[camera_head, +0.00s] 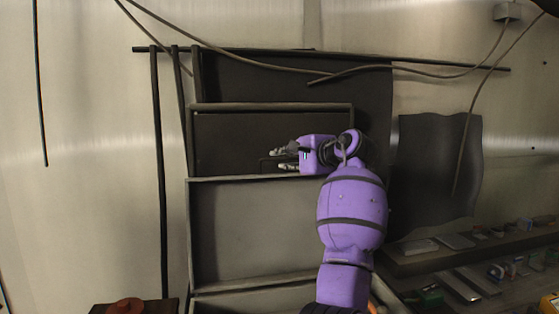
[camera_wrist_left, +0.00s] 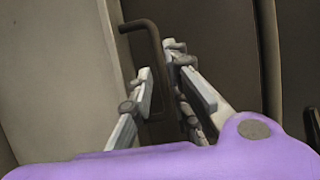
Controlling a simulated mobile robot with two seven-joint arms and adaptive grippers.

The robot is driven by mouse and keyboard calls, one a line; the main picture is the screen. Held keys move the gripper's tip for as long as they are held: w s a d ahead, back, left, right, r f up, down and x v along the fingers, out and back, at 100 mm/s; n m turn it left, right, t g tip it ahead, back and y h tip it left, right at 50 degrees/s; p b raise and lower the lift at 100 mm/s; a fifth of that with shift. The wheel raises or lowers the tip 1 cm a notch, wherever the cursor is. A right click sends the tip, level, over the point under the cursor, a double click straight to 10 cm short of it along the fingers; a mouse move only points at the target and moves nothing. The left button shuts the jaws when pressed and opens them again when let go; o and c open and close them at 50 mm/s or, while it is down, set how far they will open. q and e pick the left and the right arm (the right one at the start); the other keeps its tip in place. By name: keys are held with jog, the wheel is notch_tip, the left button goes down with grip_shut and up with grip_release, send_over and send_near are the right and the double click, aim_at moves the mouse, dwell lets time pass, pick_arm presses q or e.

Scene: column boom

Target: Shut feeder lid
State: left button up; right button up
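The feeder lid is most likely the dark framed panel (camera_head: 225,140) in the middle of the wall unit in the head view. I cannot tell how far open it stands. A thin dark handle (camera_head: 264,165) shows on its lower right part. My left gripper (camera_head: 282,159), on the purple arm, is at this handle with its fingers pointing left. In the left wrist view the bent dark bar handle (camera_wrist_left: 152,42) runs down between the parted fingers of the left gripper (camera_wrist_left: 160,62). I cannot tell whether they touch it. My right gripper is not in view.
A grey open-fronted bin (camera_head: 250,230) lies below the panel. A dark wavy sheet (camera_head: 435,170) hangs at the right. Shelves with small parts (camera_head: 455,243) stand at the lower right. Cables (camera_head: 420,69) cross the top. A reddish round object (camera_head: 126,306) sits at the lower left.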

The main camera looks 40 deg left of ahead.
aim_at(282, 160)
pick_arm(q)
jog(key=shift+x, duration=1.65)
jog(key=shift+c, duration=0.5)
jog(key=shift+f, duration=0.1)
grip_shut()
